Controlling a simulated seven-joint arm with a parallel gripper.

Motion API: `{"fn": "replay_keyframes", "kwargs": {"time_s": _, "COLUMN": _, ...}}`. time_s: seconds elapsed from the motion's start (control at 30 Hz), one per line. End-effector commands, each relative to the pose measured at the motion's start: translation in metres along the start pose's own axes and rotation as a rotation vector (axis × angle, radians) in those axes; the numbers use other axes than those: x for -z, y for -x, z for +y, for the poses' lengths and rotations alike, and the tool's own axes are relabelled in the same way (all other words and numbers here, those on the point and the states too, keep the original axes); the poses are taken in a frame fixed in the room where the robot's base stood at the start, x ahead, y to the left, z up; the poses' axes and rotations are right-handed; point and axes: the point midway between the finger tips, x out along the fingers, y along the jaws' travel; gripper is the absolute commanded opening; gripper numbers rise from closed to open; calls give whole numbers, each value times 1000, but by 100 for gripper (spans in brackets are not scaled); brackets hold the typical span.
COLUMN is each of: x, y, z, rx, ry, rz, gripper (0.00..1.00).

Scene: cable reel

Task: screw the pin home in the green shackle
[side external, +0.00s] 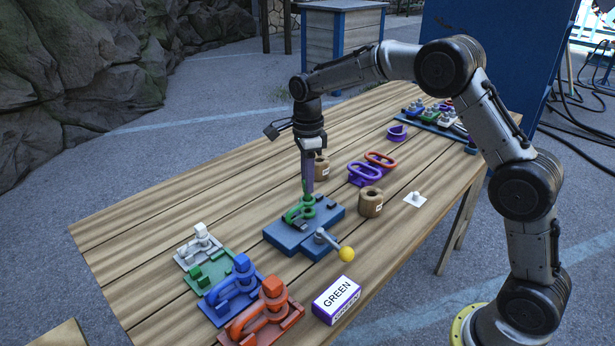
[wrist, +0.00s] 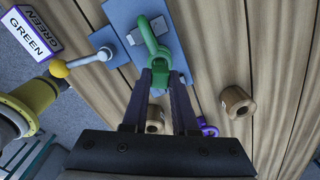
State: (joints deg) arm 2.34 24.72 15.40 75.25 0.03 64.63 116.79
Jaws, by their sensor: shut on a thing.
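The green shackle (side external: 299,213) sits on the blue fixture (side external: 290,236), which has a lever with a yellow ball (side external: 346,254). My gripper (side external: 308,193) points straight down over the shackle. In the wrist view my gripper (wrist: 161,72) is shut on the green pin (wrist: 160,68) at the near end of the shackle (wrist: 154,32). The fingers hide much of the pin, so I cannot tell how deep its thread sits.
A box lettered GREEN (side external: 337,299) stands at the table's front edge. White, green, blue and orange holders (side external: 265,316) with shackles or pins line the left. Wooden cylinders (side external: 370,203), purple and orange shackles (side external: 381,159) and a small white piece (side external: 414,199) lie to the right.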

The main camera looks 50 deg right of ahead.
Motion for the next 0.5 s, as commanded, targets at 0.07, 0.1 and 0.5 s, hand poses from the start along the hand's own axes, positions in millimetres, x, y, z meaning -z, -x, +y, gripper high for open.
{"fn": "replay_keyframes", "kwargs": {"time_s": 0.07, "x": 0, "y": -2, "z": 0, "rx": 0, "ry": 0, "rz": 0, "gripper": 0}}
{"fn": "replay_keyframes", "kwargs": {"time_s": 0.1, "x": 0, "y": -2, "z": 0, "rx": 0, "ry": 0, "rz": 0, "gripper": 0}}
{"fn": "replay_keyframes", "kwargs": {"time_s": 0.5, "x": 0, "y": -6, "z": 0, "rx": 0, "ry": 0, "rz": 0, "gripper": 0}}
